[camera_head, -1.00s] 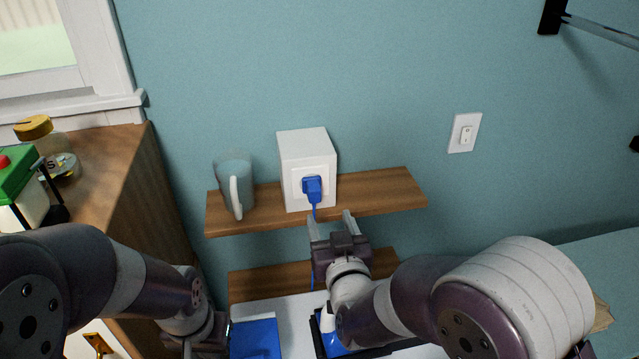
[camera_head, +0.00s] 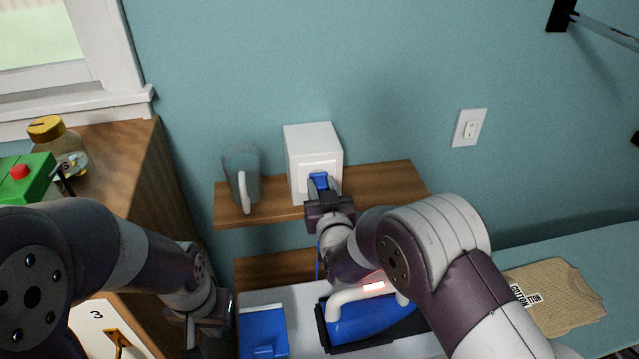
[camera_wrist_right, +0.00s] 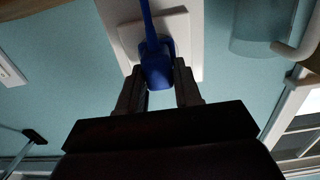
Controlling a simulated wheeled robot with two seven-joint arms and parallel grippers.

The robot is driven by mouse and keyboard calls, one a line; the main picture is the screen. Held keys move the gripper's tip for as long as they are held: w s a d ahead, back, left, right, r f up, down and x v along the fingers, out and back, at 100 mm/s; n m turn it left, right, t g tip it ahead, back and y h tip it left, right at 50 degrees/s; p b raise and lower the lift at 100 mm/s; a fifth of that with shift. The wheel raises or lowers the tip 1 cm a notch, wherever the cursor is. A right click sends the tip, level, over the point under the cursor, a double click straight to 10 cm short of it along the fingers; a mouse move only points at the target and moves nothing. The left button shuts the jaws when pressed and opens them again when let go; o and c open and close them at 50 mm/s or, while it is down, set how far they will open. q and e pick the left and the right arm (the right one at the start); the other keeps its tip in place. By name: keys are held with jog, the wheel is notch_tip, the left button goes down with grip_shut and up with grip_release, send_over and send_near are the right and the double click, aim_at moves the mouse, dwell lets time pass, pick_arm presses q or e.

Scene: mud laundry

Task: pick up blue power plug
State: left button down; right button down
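The blue power plug (camera_head: 318,180) sits in the socket face of a white box (camera_head: 311,138) on a wooden wall shelf. Its cable hangs down below it. My right gripper (camera_head: 324,189) is at the plug, with one finger on either side. In the right wrist view, the plug (camera_wrist_right: 157,70) lies between the fingertips of my right gripper (camera_wrist_right: 159,78). The fingers are very close to its sides, and I cannot tell whether they press on it. My left gripper (camera_head: 207,322) is low at the left, away from the plug, its fingers not clearly shown.
A glass mug (camera_head: 241,175) stands left of the box on the shelf (camera_head: 385,183). A wooden cabinet (camera_head: 125,150) with a jar (camera_head: 62,145) is at the left. Below are a blue-and-white iron (camera_head: 365,322) and a blue item (camera_head: 262,330). A folded tan shirt (camera_head: 560,295) lies at the right.

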jog(key=shift+s, duration=0.1)
notch_tip(320, 180, up, 7)
jog(key=s+b, duration=0.1)
jog(key=b, duration=0.3)
jog(key=f+b+v, duration=0.1)
jog(key=v, duration=1.8)
jog(key=shift+d, duration=0.1)
